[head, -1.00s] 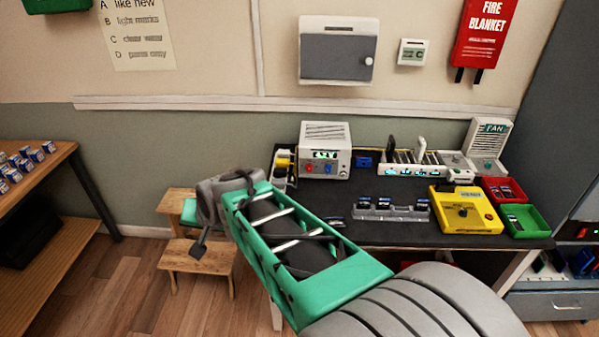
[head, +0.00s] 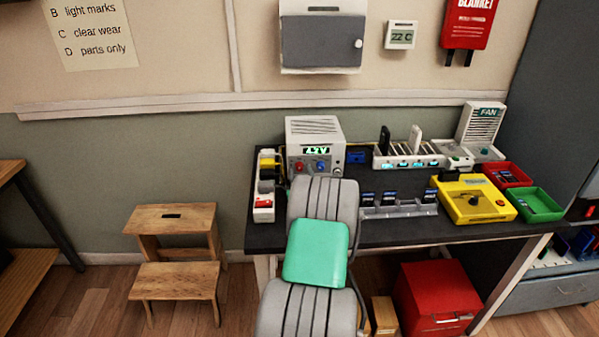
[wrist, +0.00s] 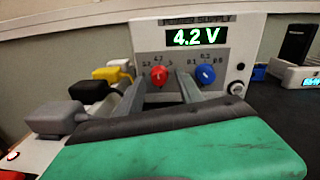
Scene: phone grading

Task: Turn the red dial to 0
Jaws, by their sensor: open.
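The power supply (head: 301,136) is a white box at the back left of the dark bench, its green display reading 4.2 V. The red dial (wrist: 159,77) is on its front, left of the blue dial (wrist: 205,75); the red dial also shows in the head view (head: 299,167). Small numbers surround both dials, partly too blurred to read; I cannot tell the red pointer's exact setting. My gripper (wrist: 163,87) is open, its fingers to the left and right of the red dial's lower part. I cannot tell whether they touch it. In the head view my arm hides the gripper.
Yellow, black and grey plugs or clips (wrist: 112,74) stand close to the left of my gripper. A rack with slots (head: 410,158), a grey holder (head: 398,212) and a yellow tester (head: 470,215) lie to the right. A wooden step stool (head: 175,222) stands left of the bench.

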